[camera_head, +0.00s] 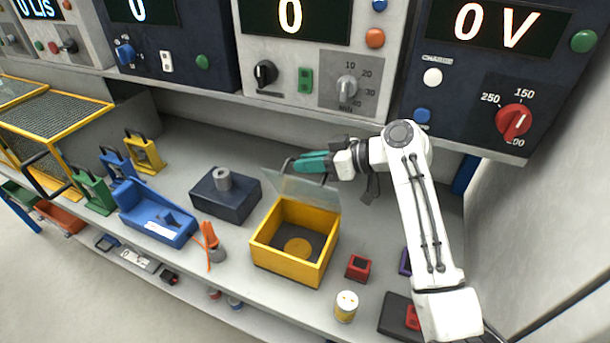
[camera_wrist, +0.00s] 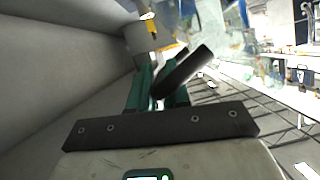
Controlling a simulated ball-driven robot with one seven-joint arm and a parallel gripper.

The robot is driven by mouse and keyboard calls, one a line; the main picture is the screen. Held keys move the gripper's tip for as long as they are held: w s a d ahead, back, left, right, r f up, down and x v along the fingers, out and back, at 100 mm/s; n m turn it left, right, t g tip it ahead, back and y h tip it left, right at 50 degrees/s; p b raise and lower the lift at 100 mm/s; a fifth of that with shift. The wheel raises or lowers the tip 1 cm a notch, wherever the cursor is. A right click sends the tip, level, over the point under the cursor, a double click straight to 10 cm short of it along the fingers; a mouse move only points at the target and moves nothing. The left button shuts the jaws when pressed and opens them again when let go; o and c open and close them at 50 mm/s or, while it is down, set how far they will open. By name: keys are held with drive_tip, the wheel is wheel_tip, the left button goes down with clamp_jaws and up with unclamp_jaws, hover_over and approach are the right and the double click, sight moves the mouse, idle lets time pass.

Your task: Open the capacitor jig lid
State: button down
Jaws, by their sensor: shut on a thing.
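The capacitor jig is a yellow open-topped box (camera_head: 262,250) on the bench, with a dark inside and a round yellow disc on its floor. Its clear lid (camera_head: 308,190) stands raised at the box's back edge, tilted up, so the box's top is uncovered. My gripper (camera_head: 300,163), with green fingers, is at the lid's upper edge. In the wrist view my gripper (camera_wrist: 160,92) is shut on the black lid handle (camera_wrist: 188,68), which lies slantwise between the green fingers. The exact grip on the handle is partly hidden in the head view.
A dark block with a grey cylinder (camera_head: 223,180) and a blue tray (camera_head: 150,222) stand left of the box. A small red block (camera_head: 358,267) and a yellow-white can (camera_head: 346,305) stand to its right. Instrument panels with displays (camera_head: 290,18) overhang the bench behind.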

drive_tip(key=shift+w+d+m, duration=0.3)
drive_tip(key=shift+w+m, duration=0.1)
drive_tip(key=shift+w, duration=0.25)
drive_tip(key=shift+g, duration=0.4)
drive_tip(key=c, duration=1.2)
unclamp_jaws()
drive_tip(key=shift+o, duration=0.2)
drive_tip(key=shift+s, duration=0.1)
